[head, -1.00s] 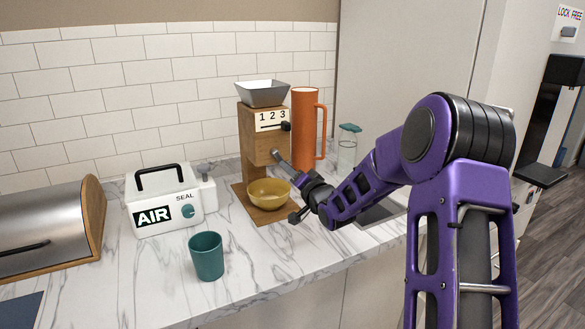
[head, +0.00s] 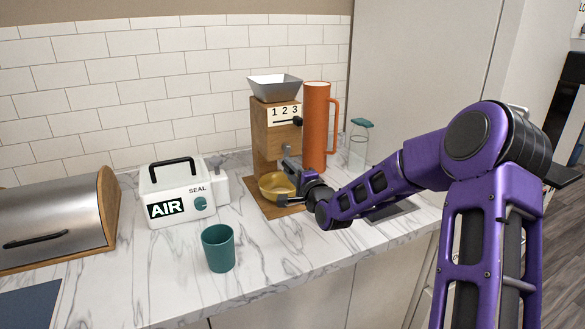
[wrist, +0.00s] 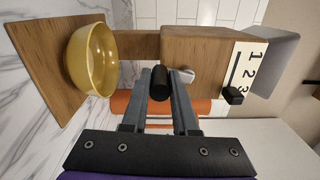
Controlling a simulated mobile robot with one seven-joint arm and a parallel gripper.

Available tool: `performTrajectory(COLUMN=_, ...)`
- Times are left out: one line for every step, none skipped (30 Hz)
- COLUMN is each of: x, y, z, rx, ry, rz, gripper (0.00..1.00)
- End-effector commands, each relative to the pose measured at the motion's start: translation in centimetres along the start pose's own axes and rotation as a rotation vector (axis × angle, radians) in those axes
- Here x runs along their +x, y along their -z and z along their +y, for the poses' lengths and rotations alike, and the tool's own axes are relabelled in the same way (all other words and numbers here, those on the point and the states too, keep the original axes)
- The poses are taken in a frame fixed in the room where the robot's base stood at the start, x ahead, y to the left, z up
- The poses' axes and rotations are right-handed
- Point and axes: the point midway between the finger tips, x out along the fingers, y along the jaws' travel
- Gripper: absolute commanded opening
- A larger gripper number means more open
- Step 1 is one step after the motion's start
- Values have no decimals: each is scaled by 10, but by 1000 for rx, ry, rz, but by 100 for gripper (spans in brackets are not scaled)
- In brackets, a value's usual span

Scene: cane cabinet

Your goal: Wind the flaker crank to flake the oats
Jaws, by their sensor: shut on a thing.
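The wooden flaker (head: 270,138) stands on the counter with a grey hopper (head: 275,86) on top and a "1 2 3" scale on its front. A grey crank hub (head: 293,150) shows low on its front. My gripper (head: 292,182) is in front of the flaker, partly covering the yellow bowl (head: 270,184) below. In the wrist view my gripper (wrist: 160,90) has its fingers closed around the crank's black knob (wrist: 161,82), and a pale hub part lies just beyond. The bowl (wrist: 92,60) sits on the flaker's base; no flakes can be made out in it.
An orange jug (head: 316,125) and a glass jar with a teal lid (head: 360,145) stand right of the flaker. The front counter is partly clear.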

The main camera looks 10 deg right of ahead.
Motion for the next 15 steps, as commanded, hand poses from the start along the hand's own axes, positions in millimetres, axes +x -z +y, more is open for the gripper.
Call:
performTrajectory(x=0, y=-1, z=0, rx=18, ry=-1, rz=0, gripper=0)
performTrajectory(x=0, y=-1, z=0, rx=27, ry=-1, rz=0, gripper=0)
performTrajectory(x=0, y=-2, z=0, rx=38, ry=-1, rz=-1, gripper=0)
performTrajectory(x=0, y=-2, z=0, rx=45, ry=-1, rz=-1, gripper=0)
performTrajectory(x=0, y=-2, z=0, rx=51, ry=-1, rz=-1, gripper=0)
performTrajectory(x=0, y=-2, z=0, rx=57, ry=-1, rz=-1, gripper=0)
performTrajectory(x=0, y=-3, z=0, rx=61, ry=-1, rz=-1, gripper=0)
performTrajectory(x=0, y=-3, z=0, rx=64, ry=-1, rz=-1, gripper=0)
performTrajectory(x=0, y=-3, z=0, rx=67, ry=-1, rz=-1, gripper=0)
performTrajectory(x=0, y=-3, z=0, rx=69, ry=-1, rz=-1, gripper=0)
performTrajectory(x=0, y=-3, z=0, rx=70, ry=-1, rz=-1, gripper=0)
performTrajectory(x=0, y=-3, z=0, rx=71, ry=-1, rz=-1, gripper=0)
performTrajectory(x=0, y=-3, z=0, rx=71, ry=-1, rz=-1, gripper=0)
performTrajectory(x=0, y=-3, z=0, rx=71, ry=-1, rz=-1, gripper=0)
performTrajectory(x=0, y=-3, z=0, rx=71, ry=-1, rz=-1, gripper=0)
